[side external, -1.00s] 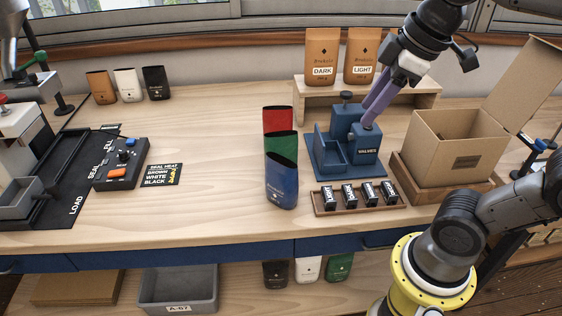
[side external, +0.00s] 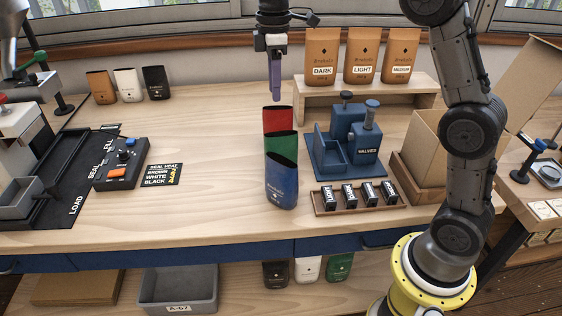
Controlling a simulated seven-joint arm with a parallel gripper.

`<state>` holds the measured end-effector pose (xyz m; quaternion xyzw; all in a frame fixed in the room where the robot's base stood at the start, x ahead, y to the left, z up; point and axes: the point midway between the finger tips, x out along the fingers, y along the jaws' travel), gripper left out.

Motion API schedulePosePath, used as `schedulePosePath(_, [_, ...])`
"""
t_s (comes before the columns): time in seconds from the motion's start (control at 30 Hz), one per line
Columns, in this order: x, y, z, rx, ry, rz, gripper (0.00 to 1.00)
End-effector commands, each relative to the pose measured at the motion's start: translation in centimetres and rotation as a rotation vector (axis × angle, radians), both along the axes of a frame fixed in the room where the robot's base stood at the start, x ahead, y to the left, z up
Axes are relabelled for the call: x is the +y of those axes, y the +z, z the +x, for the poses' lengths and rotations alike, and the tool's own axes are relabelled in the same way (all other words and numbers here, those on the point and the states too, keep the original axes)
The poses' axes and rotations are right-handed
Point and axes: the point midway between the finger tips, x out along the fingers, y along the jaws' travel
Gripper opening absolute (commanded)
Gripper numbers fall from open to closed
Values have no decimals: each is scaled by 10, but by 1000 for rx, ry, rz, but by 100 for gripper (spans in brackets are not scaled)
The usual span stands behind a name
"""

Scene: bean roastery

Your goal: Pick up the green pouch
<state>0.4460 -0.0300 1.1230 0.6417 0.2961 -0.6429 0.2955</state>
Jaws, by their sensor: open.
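The green pouch (side external: 282,146) stands upright on the bench with its mouth open. It is in a row between a red pouch (side external: 277,120) behind and a blue pouch (side external: 281,186) in front. The blue pouch hides its lower part. My gripper (side external: 275,98) points down above the red pouch, its purple fingers apart from the pouches and holding nothing. The fingers line up edge-on, so the gap between them does not show.
A blue valve stand (side external: 345,150) and a wooden tray (side external: 330,211) of small labelled items stand close at right. A wooden riser (side external: 318,87) holds brown bags. A sealer control box (side external: 121,163) is at left.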

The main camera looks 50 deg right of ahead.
Motion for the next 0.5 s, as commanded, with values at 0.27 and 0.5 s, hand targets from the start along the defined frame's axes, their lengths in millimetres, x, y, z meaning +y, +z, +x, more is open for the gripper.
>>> schedulePosePath(0.27, [0,-52,-2,3,-1,0,41])
schedulePosePath(0.5, [0,-73,-2,0,-1,0,41])
